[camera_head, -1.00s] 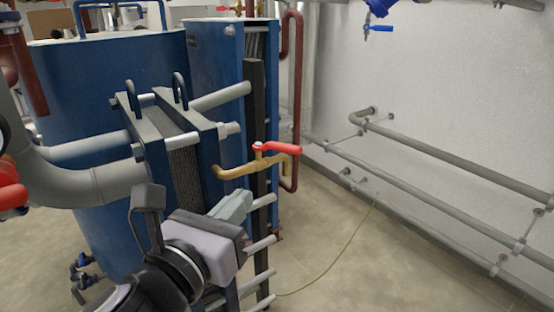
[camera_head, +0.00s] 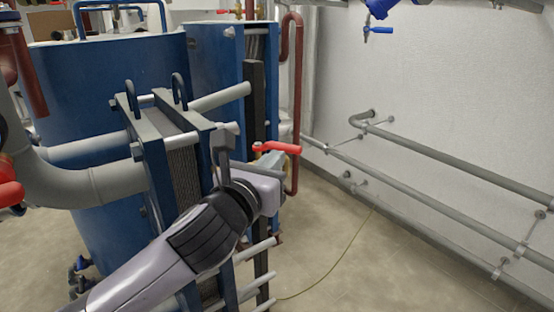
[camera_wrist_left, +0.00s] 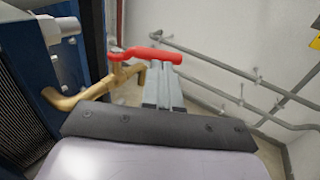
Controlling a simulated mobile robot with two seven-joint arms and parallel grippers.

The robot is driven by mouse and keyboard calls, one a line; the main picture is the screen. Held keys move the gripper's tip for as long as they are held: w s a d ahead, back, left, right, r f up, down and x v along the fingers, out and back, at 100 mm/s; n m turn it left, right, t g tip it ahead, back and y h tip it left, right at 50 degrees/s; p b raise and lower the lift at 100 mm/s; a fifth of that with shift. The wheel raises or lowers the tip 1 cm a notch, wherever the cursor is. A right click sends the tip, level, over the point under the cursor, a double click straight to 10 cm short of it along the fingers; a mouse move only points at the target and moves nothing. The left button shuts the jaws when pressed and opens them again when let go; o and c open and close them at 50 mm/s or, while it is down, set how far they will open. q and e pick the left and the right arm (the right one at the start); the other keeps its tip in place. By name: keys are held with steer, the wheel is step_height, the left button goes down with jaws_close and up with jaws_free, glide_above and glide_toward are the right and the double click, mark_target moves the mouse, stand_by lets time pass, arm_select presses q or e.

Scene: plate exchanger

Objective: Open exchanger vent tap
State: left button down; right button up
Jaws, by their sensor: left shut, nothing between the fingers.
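The vent tap has a red lever handle (camera_head: 280,148) that points right in the head view, and most of its brass body is hidden there behind my gripper. In the left wrist view the red handle (camera_wrist_left: 148,54) lies across the picture above the brass pipe (camera_wrist_left: 82,94). My left gripper (camera_head: 272,161) is shut and empty, its fingertips close to the handle. In the wrist view its grey fingers (camera_wrist_left: 163,84) reach up to just under the handle's right part. I cannot tell whether they touch it. My right gripper is not in view.
The blue plate exchanger (camera_head: 183,165) with its bolts stands just left of the tap. A large blue tank (camera_head: 105,80) and a second blue unit (camera_head: 215,75) stand behind. Grey pipes (camera_head: 440,155) run along the right wall. Floor between is clear except for a thin cable.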

arm_select(q)
steer(key=shift+x, duration=0.95)
